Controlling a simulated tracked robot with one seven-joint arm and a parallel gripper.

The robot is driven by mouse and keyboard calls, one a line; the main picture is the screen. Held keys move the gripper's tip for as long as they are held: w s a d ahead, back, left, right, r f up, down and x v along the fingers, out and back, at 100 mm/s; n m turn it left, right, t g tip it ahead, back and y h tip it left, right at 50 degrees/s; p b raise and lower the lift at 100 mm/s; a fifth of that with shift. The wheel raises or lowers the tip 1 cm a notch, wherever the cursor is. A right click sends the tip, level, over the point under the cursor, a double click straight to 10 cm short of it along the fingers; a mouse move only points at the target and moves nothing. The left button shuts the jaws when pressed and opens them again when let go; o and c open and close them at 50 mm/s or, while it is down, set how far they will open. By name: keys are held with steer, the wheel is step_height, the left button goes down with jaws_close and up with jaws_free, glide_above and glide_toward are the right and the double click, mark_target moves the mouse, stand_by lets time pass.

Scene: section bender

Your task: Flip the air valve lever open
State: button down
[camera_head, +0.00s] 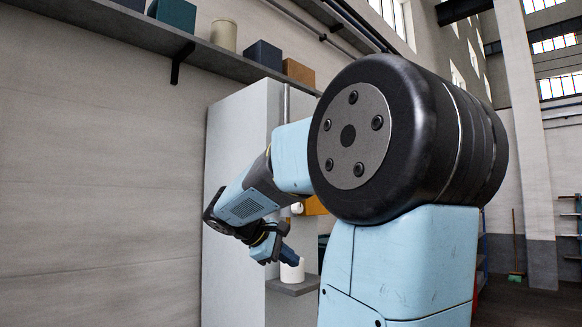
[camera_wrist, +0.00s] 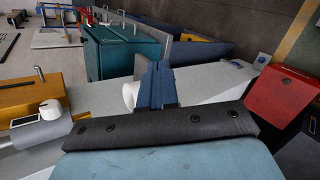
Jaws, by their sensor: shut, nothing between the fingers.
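I cannot make out the air valve lever for certain in either view. My gripper (camera_head: 288,256) is shut and empty, its blue fingers pointing down and right beside a white cylinder (camera_head: 292,271). In the wrist view the shut fingers (camera_wrist: 156,82) stand side by side, and the white cylinder (camera_wrist: 129,96) shows just left of them. I cannot tell whether they touch. A grey block with a white round knob (camera_wrist: 50,109) and a small screen lies at the left of the wrist view. A white knob (camera_head: 297,208) also shows behind my arm in the head view.
A tall pale cabinet (camera_head: 237,150) stands behind my arm, with a grey ledge (camera_head: 294,286) under the cylinder. A wall shelf (camera_head: 120,30) holds several boxes. The wrist view shows an orange box (camera_wrist: 30,94), a teal box (camera_wrist: 115,48) and a red box (camera_wrist: 280,95).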

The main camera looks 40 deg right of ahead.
steer(key=w+d+r+g+h, duration=0.4)
steer(key=w+d+r+h, duration=0.3)
steer(key=r, duration=0.4)
steer(key=w+a+r+g+h, duration=0.1)
steer(key=w+r+g+h, duration=0.3)
steer(key=w+r, duration=0.5)
steer(key=shift+g+h, duration=0.4)
steer(key=shift+g, duration=0.6)
steer(key=shift+r, duration=0.1)
steer(key=x, duration=0.9)
steer(key=shift+s+d+r, duration=0.15)
steer(key=shift+d+r, duration=0.05)
steer(key=shift+d, duration=0.1)
